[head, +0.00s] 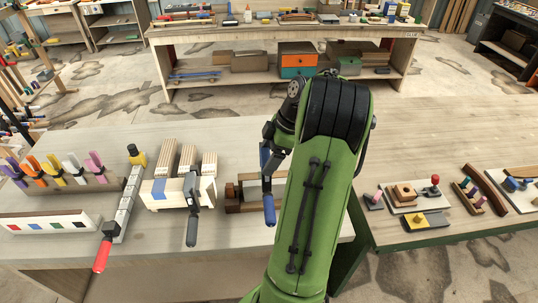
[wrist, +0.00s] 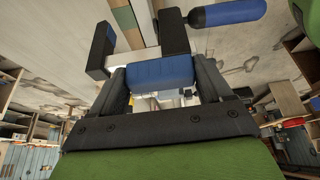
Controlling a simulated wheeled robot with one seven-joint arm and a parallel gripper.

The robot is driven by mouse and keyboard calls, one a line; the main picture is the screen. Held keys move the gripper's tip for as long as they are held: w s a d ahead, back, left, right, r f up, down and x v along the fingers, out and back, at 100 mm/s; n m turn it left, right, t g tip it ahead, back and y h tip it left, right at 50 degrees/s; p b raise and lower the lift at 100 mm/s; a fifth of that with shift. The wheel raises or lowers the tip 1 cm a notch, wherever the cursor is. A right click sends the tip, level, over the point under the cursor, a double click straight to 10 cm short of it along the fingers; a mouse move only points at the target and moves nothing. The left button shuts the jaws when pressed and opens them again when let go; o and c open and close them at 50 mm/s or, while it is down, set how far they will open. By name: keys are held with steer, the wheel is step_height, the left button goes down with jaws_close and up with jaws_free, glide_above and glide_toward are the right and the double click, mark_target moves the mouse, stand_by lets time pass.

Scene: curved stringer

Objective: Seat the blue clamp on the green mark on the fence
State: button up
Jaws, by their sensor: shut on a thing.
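The blue clamp (head: 269,209) has dark jaws, a pale metal bar and blue grips. My gripper (head: 272,150) is shut on it above the middle of the bench. In the wrist view, the fingers (wrist: 160,85) close around a blue grip (wrist: 160,72); the dark jaws (wrist: 100,50) and the second blue grip (wrist: 228,13) extend past it. The white fence (head: 20,220) lies at the bench's left front, with a green mark (head: 60,225) among several coloured squares. The clamp is well right of that mark. My arm hides part of the clamp in the head view.
A red-handled clamp (head: 102,252) on a long bar and a block with pale strips (head: 207,190) and a dark-handled clamp (head: 192,225) stand between. A rack (head: 70,186) of coloured clamps stands behind the fence. A wooden block (head: 234,206) is near the held clamp.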

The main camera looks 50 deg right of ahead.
steer(key=shift+f+b, duration=1.6)
steer(key=shift+f, duration=0.15)
steer(key=shift+f+b, duration=1.3)
steer(key=shift+f, duration=0.2)
steer(key=shift+f, duration=0.1)
steer(key=shift+f+b, duration=0.45)
steer(key=shift+b, duration=0.05)
steer(key=o, duration=1.8)
steer(key=shift+c, duration=0.2)
